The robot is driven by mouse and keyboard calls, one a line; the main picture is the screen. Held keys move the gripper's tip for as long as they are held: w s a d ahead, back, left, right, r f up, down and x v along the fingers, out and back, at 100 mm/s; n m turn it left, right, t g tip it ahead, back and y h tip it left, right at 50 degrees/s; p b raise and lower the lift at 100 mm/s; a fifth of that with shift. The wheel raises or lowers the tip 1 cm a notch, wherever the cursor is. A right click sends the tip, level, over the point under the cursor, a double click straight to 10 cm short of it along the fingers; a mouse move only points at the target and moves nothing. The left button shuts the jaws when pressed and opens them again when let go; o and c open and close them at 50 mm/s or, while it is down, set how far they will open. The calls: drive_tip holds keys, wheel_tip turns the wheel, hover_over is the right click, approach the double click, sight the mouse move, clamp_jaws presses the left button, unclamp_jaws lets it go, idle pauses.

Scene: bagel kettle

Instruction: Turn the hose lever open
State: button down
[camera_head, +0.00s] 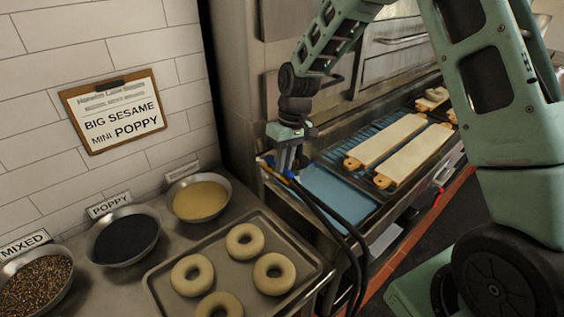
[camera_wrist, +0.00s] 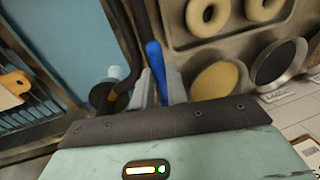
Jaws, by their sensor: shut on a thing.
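The blue hose lever (camera_wrist: 154,56) lies between the two fingers of my gripper (camera_wrist: 158,92) in the wrist view, and its free end sticks out past them. My gripper (camera_head: 287,163) is shut on the lever and points down beside the oven in the head view. A small bit of the blue lever (camera_head: 289,174) shows below the fingers there. The black hose (camera_head: 338,226) hangs in a curve below the gripper; it also runs close beside the fingers in the wrist view (camera_wrist: 128,50). The lever's pivot is hidden.
A tray (camera_head: 162,294) with several bagels (camera_head: 245,241) stands on the counter at lower left, near bowls of sesame (camera_head: 201,199), poppy (camera_head: 126,239) and mixed seeds (camera_head: 36,284). Wooden boards (camera_head: 413,155) lie right of a blue surface (camera_head: 337,192). A sign (camera_head: 113,111) hangs on the wall.

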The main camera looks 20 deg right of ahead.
drive_tip(key=shift+w+d, duration=0.1)
idle(0.5)
drive_tip(key=c, duration=1.4)
unclamp_jaws()
drive_tip(key=shift+r, duration=0.1)
drive_tip(key=d+r+b, duration=0.1)
drive_tip(key=r, duration=0.4)
drive_tip(key=d+r+b, duration=0.1)
drive_tip(key=r, duration=0.5)
drive_tip(key=w+d+r+b, duration=0.1)
drive_tip(key=r, duration=0.5)
drive_tip(key=shift+d, duration=0.15)
drive_tip(key=shift+s, duration=0.1)
